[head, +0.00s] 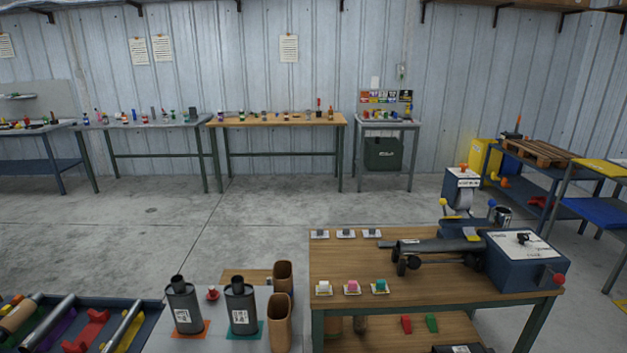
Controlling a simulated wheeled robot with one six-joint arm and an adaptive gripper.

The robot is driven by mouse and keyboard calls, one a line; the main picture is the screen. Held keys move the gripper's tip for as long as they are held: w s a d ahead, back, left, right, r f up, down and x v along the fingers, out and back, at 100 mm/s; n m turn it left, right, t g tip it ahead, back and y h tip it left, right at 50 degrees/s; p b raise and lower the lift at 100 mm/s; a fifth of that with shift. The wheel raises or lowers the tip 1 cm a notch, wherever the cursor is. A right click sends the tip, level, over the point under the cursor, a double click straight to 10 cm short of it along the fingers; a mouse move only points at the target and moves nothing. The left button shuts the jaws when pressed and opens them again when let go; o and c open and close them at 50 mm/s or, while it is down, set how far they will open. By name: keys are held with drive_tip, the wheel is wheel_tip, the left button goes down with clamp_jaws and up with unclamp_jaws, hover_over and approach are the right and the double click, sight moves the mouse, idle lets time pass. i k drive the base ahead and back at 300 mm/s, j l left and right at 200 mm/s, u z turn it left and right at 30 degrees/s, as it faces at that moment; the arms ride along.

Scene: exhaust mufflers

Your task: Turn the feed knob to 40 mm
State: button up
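A blue machine (527,268) stands at the right end of the wooden-topped bench. A small black knob (522,239) sits on its pale top plate, with dark marks around it too small to read. I cannot tell which value the knob points at, or confirm that it is the feed knob. A red ball (558,280) sticks out at the machine's right front. A dark tube with rollers (430,250) extends left from the machine. My gripper is not in view.
The wooden-topped bench (450,290) holds small white, pink and teal blocks. Two dark mufflers (183,305) and brown cups stand on a grey table at left. Another blue machine (462,190) stands behind the bench. The concrete floor (290,215) is clear in the middle.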

sight(522, 238)
drive_tip(key=i+l+z, duration=0.25)
drive_tip(key=i, duration=0.55)
drive_tip(key=i+z, duration=0.25)
drive_tip(key=i, duration=0.55)
